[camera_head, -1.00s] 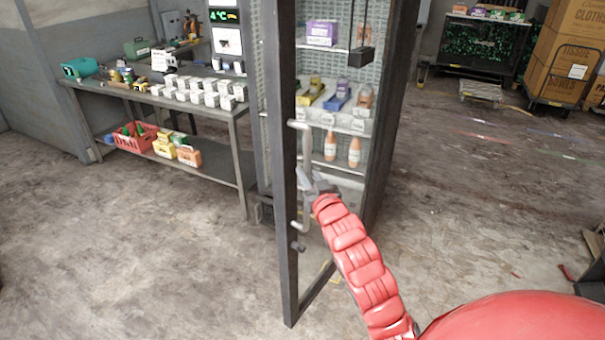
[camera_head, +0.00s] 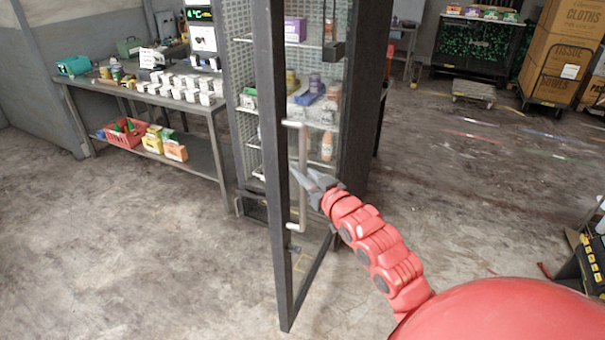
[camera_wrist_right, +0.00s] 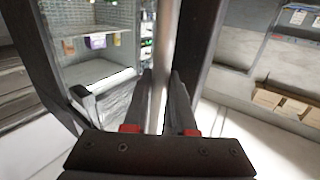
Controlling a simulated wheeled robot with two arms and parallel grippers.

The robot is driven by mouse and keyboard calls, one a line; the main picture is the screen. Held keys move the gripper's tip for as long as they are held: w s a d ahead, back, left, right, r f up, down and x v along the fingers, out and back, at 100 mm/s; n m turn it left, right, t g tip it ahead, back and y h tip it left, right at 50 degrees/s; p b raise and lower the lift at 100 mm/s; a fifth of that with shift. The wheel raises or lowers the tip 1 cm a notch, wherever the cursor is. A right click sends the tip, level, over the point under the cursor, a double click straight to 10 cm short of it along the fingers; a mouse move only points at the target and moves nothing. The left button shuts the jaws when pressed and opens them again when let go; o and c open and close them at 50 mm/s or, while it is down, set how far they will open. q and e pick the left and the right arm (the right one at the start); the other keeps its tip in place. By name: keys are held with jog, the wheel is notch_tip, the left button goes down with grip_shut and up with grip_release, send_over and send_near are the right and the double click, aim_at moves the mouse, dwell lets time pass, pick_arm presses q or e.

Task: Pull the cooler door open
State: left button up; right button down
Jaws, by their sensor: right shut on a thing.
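The cooler door (camera_head: 268,130) has a dark frame with a see-through pane and stands swung out from the cooler (camera_head: 367,110). A long pale vertical handle (camera_head: 303,150) is on the door. My right gripper (camera_head: 308,180) is at the lower half of the handle. In the right wrist view the handle bar (camera_wrist_right: 163,55) runs down between the two fingers (camera_wrist_right: 163,88), which are shut on it. Shelves with bottles and boxes show inside the cooler. My left gripper is not in view.
A metal table (camera_head: 222,107) with rows of white boxes stands left of the cooler, with a red basket (camera_head: 124,133) on its lower shelf. Stacked cartons (camera_head: 556,50) stand at the back right. The floor around the door is clear.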

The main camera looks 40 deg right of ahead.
jog(key=shift+r, duration=0.25)
jog(key=c, duration=1)
grip_release()
jog(key=shift+d, duration=0.1)
jog(key=shift+c, duration=0.2)
jog(key=o, duration=0.3)
jog(key=shift+d+f, duration=0.15)
jog(key=shift+f, duration=0.05)
